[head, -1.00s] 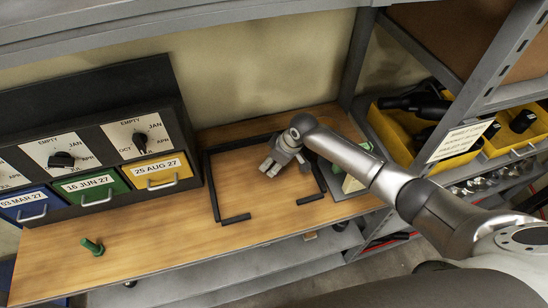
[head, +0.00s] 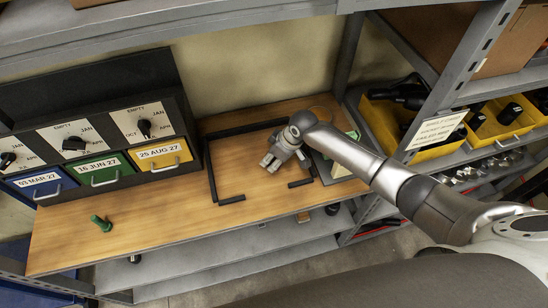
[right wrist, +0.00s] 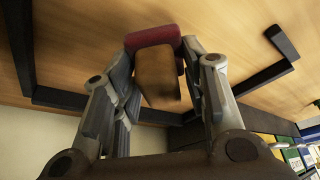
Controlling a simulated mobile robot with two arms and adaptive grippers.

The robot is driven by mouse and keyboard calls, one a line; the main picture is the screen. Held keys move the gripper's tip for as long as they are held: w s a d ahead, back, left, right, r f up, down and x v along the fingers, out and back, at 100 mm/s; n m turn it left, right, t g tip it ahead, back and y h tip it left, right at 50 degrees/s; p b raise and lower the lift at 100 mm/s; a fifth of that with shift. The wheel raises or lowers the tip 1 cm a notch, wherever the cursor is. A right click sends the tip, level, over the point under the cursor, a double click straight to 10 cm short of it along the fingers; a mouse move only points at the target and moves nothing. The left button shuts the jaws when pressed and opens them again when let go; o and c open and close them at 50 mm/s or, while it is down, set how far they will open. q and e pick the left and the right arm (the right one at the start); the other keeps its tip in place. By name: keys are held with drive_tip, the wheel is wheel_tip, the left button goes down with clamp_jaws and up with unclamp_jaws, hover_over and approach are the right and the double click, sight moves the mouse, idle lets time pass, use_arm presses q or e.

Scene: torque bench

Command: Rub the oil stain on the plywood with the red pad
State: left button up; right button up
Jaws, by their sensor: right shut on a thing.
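My right gripper (head: 268,162) is over the plywood bench top (head: 150,225), inside the black rectangular frame, with its fingers pointing down. In the right wrist view, the gripper (right wrist: 162,72) is shut on a brown block (right wrist: 158,80) with a red pad (right wrist: 152,37) at its far end. The red pad is close to the wood; I cannot tell whether it touches. In the head view the pad is hidden behind the hand. I cannot make out the oil stain in either view. My left gripper is not in view.
Black frame bars (head: 212,170) lie around the work spot, with gaps at the front. A green peg (head: 101,223) stands at the front left. Drawers with dials (head: 163,154) stand at the left, yellow bins (head: 385,125) at the right. The front-left wood is mostly clear.

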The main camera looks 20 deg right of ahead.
wheel_tip(320, 180, up, 2)
drive_tip(key=shift+w+r+p, duration=0.1)
drive_tip(key=shift+w+p, duration=0.05)
drive_tip(key=shift+p, duration=0.55)
drive_tip(key=shift+r+p, duration=0.7)
drive_tip(key=shift+r, duration=0.15)
drive_tip(key=shift+r+p, duration=0.55)
